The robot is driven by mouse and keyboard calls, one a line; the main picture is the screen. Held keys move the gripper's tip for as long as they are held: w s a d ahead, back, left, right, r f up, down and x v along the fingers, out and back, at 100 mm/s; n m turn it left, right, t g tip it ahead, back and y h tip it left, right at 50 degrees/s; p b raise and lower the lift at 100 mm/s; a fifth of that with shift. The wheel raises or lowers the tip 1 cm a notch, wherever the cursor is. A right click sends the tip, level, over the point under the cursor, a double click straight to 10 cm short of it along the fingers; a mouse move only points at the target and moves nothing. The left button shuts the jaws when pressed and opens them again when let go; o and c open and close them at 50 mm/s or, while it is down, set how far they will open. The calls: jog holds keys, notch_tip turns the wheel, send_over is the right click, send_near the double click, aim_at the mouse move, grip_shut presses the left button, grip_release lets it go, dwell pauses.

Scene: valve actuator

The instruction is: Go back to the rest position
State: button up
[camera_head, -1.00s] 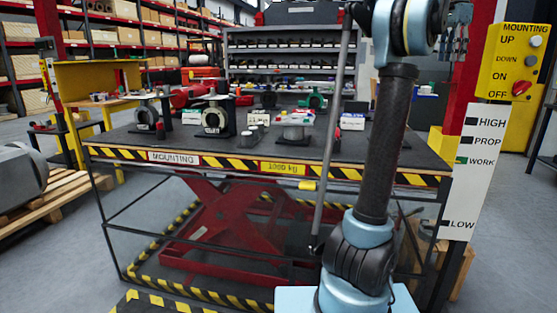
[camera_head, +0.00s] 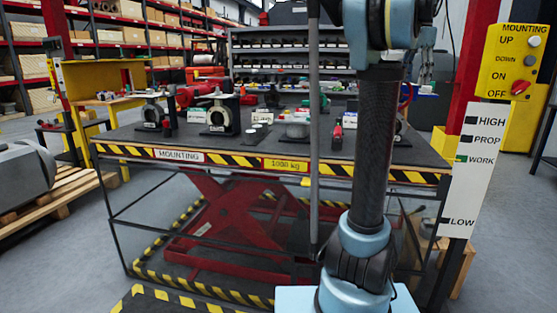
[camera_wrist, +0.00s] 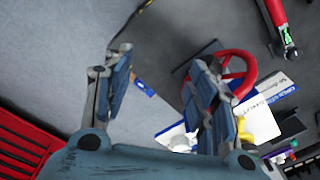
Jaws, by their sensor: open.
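My gripper (camera_wrist: 165,95) shows in the wrist view with its two blue-grey fingers spread apart and nothing between them. Grey floor shows behind the fingers, and the right finger covers part of a red handwheel (camera_wrist: 243,75).
The lift table has a striped edge and carries valve parts, including a black-and-white valve body (camera_head: 218,118). A yellow control panel (camera_head: 512,60) and a white height sign (camera_head: 470,175) stand right. A wooden pallet (camera_head: 65,188) lies left.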

jog(key=s+a+f+n, duration=0.4)
jog(key=a+f, duration=0.6)
jog(key=a, duration=0.1)
jog(key=s+a+f+n, duration=0.3)
jog(key=s+a+f, duration=0.2)
jog(key=f, duration=0.6)
jog(key=s+a+f+n+t, duration=0.1)
jog(key=s+a+f+n, duration=0.2)
jog(key=f, duration=0.8)
jog(key=s+a+f+n, duration=0.3)
jog(key=s+a+f, duration=0.4)
jog(key=s+f, duration=0.4)
jog(key=shift+a+f+n+t, duration=0.3)
jog(key=shift+n+t, duration=0.1)
jog(key=shift+w+f, duration=0.2)
jog(key=shift+w, duration=0.25)
jog(key=shift+c, duration=0.2)
